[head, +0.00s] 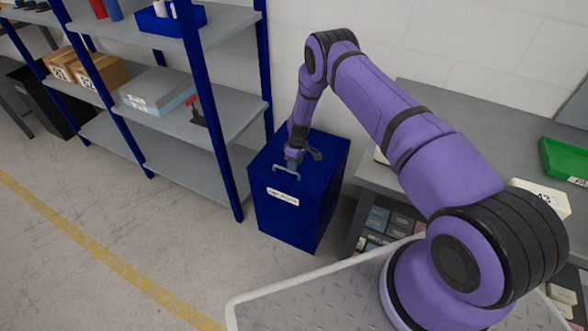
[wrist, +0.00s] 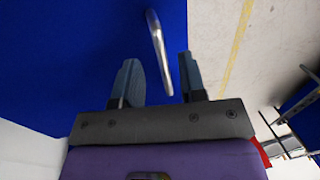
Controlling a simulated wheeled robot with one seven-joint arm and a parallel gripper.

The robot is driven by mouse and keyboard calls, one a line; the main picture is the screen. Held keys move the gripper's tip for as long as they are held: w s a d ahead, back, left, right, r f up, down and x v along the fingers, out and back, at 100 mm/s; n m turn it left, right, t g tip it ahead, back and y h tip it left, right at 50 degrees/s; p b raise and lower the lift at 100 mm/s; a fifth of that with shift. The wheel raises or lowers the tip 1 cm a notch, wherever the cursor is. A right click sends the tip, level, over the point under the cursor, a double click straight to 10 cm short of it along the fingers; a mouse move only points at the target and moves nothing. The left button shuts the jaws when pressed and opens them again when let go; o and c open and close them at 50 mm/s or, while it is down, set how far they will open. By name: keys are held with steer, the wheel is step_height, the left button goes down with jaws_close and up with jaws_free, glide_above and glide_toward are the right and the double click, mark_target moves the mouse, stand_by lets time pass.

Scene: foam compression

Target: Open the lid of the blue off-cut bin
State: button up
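The blue off-cut bin (head: 298,220) stands on the floor between the shelving and a grey workbench. Its lid (head: 325,145) looks shut, and a white label is on its front. A metal bar handle (head: 287,173) sits at the lid's front edge. It also shows in the wrist view (wrist: 157,45) against the blue lid. My gripper (head: 292,160) is over the front part of the lid, at the handle. In the wrist view my gripper (wrist: 158,62) is open, with one finger on each side of the handle bar. Whether either finger touches the bar, I cannot tell.
Blue-framed shelving (head: 232,150) stands close on the bin's left. The grey workbench (head: 450,115) with a green tray (head: 565,160) is on the right. The floor (head: 170,240) in front and to the left is clear, with a yellow line. A wall is behind the bin.

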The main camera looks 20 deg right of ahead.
steer(key=shift+s+a+f, duration=0.1)
steer(key=shift+f, duration=0.55)
steer(key=shift+s+a+f, duration=0.1)
steer(key=shift+f, duration=0.5)
steer(key=shift+c, duration=0.2)
jaws_close()
steer(key=shift+r, duration=0.1)
